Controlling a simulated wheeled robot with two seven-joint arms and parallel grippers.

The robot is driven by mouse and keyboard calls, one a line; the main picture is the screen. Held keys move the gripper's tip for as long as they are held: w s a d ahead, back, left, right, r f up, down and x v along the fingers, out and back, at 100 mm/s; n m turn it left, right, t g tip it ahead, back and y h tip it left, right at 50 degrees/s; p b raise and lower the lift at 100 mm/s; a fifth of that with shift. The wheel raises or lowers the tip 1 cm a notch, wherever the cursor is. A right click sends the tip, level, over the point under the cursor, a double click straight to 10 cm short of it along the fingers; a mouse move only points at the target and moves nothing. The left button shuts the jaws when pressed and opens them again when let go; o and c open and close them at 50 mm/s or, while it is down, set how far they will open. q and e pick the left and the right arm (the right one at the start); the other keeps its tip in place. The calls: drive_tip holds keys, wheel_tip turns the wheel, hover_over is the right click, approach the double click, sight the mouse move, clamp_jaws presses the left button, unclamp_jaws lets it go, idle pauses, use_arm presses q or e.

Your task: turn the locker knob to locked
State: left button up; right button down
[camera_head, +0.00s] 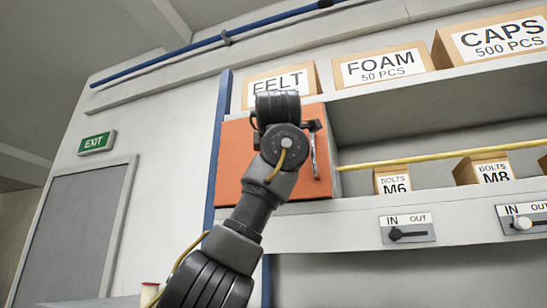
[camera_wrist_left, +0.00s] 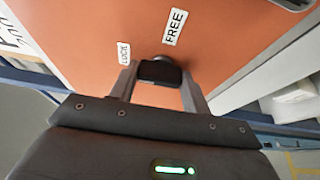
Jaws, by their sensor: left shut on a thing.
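The orange locker (camera_head: 236,150) stands on the shelf in the head view, behind my left arm. Its orange door (camera_wrist_left: 85,25) fills much of the left wrist view. The dark knob (camera_wrist_left: 160,71) sits between the two grey fingers of my left gripper (camera_wrist_left: 159,84), which is shut on it. A FREE label (camera_wrist_left: 175,27) is just above the knob and a LOCK label (camera_wrist_left: 124,53) is to its left. I cannot tell which label the knob points to. In the head view my wrist hides the knob and fingers. My right gripper is not in view.
A metal handle (camera_head: 314,155) is at the door's right side. A yellow bar (camera_head: 430,157) runs along the shelf to the right, near an M6 bolts box (camera_head: 392,180). A FELT box (camera_head: 281,82) stands above the locker. IN/OUT sliders (camera_head: 407,235) are below.

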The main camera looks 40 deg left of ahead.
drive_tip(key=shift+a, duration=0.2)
use_arm(q)
drive_tip(key=o, duration=1)
drive_tip(key=shift+c, duration=0.2)
drive_tip(key=b+v, duration=0.4)
drive_tip(key=v, duration=0.6)
drive_tip(key=shift+s+d, duration=0.2)
drive_tip(key=shift+s, duration=0.1)
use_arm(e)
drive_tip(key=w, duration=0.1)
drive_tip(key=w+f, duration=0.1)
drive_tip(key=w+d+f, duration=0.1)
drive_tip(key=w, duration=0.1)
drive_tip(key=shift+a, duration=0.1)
